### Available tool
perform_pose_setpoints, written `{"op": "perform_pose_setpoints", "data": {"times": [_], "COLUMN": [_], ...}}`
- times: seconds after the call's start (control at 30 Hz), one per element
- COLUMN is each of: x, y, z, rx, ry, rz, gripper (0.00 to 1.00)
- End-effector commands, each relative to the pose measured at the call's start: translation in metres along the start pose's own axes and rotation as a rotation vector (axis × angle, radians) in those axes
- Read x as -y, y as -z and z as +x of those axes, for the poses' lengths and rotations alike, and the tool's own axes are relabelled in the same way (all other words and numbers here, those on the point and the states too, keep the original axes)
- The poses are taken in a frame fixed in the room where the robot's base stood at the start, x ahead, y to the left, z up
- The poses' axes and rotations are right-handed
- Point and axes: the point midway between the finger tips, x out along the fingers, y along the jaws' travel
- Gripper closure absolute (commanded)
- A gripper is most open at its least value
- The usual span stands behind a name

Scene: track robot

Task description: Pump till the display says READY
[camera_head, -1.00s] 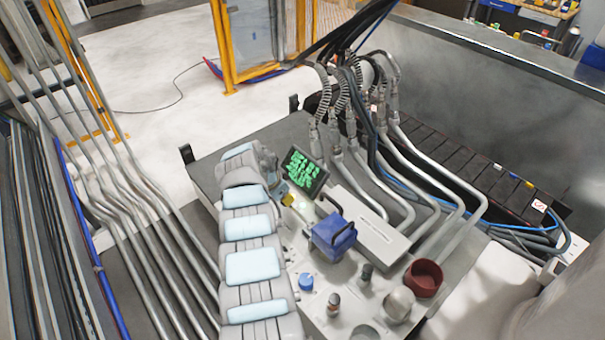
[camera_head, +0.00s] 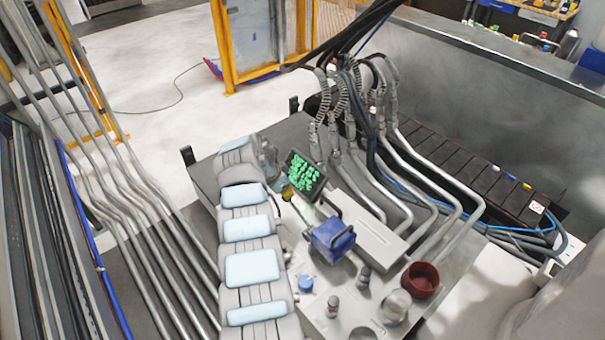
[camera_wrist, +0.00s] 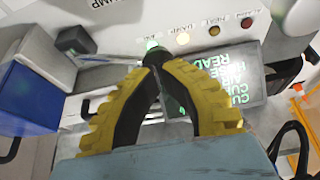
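My gripper (camera_wrist: 152,62) has yellow ribbed fingers whose tips meet in the wrist view, with nothing visible held between them. In the head view the gripper (camera_head: 287,192) is just left of the display (camera_head: 305,173), a dark screen with several lines of green text. In the wrist view the display (camera_wrist: 240,72) lies right of the fingertips. A line there appears to read "READ"; the rest is hard to read. A dark block-like control (camera_wrist: 75,40) sits beside a partly cut-off label ending in "UMP". A green light (camera_wrist: 152,43) glows just beyond the fingertips.
A pale light (camera_wrist: 182,38), an orange light (camera_wrist: 214,30) and a red light (camera_wrist: 246,22) line the panel. A blue box with a dark handle (camera_head: 333,238) stands right of my arm. A dark red cup (camera_head: 421,279) and metal pipes (camera_head: 440,170) are farther right.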

Motion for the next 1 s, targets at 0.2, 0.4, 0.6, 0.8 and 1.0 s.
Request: {"op": "perform_pose_setpoints", "data": {"times": [0.2, 0.4, 0.6, 0.8, 1.0], "x": [0.0, 0.0, 0.0, 0.001, 0.0], "y": [-0.001, 0.0, 0.003, 0.01, 0.016], "z": [0.001, 0.001, -0.006, -0.021, -0.036], "rx": [0.0, 0.0, 0.0, -0.002, -0.001], "ry": [-0.001, -0.001, 0.0, 0.003, 0.002], "rz": [0.0, 0.0, 0.0, 0.002, 0.001], "gripper": [1.0, 1.0, 1.0, 1.0, 1.0]}}
